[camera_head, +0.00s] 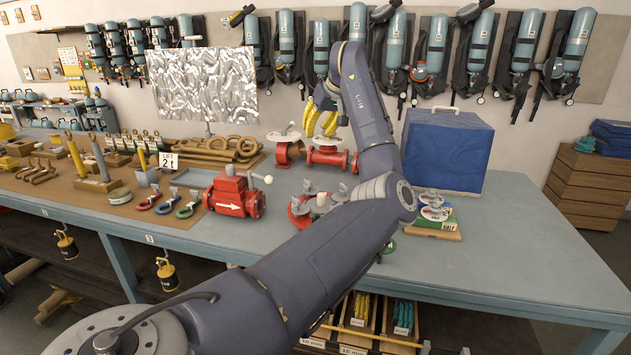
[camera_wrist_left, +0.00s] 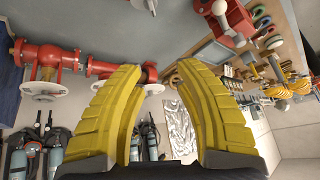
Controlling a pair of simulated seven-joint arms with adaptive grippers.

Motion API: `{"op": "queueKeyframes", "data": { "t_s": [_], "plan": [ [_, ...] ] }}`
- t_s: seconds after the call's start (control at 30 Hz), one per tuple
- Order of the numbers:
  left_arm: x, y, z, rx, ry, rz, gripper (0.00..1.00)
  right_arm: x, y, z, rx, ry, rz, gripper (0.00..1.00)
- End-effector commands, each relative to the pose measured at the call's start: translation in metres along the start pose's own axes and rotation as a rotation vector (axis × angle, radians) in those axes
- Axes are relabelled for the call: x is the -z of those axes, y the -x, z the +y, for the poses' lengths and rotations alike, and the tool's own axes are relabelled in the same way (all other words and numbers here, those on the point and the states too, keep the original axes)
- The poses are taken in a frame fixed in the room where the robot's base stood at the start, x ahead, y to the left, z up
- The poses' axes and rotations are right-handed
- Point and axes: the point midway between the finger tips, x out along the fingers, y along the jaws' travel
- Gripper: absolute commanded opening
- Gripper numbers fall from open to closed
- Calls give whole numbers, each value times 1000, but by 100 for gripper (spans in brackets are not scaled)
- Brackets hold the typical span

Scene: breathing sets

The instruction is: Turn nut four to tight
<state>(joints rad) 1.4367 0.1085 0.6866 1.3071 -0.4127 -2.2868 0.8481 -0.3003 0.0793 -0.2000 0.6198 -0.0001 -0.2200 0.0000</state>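My left gripper (camera_head: 325,120) has yellow fingers and hangs over the red flanged valves at the back of the bench. In the left wrist view its fingers (camera_wrist_left: 150,80) are spread apart with nothing between them. A red flanged valve (camera_head: 328,157) and a red elbow valve (camera_head: 289,152) are below it; red flanged pipework also shows in the left wrist view (camera_wrist_left: 105,68). Another red part (camera_head: 298,217) is partly hidden by my arm. I cannot pick out nut four. My right gripper is not in view.
A blue covered box (camera_head: 447,150) stands right of my forearm. A crumpled silver sheet (camera_head: 203,84) is upright behind the bench. The right part of the blue-grey bench (camera_head: 520,250) is clear.

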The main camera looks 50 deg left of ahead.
Motion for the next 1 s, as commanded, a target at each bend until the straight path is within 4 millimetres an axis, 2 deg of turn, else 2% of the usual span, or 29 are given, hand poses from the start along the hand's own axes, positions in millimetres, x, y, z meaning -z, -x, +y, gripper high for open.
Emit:
{"op": "queueKeyframes", "data": {
  "t_s": [0.2, 0.47, 1.0],
  "plan": [
    [-17, -21, -8, -46, 109, -144, 33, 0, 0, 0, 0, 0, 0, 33],
    [-23, -41, -9, -51, 132, -174, 33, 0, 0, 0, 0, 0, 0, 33],
    [-39, -134, -4, -47, 128, -172, 33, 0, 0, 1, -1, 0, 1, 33]
  ]
}}
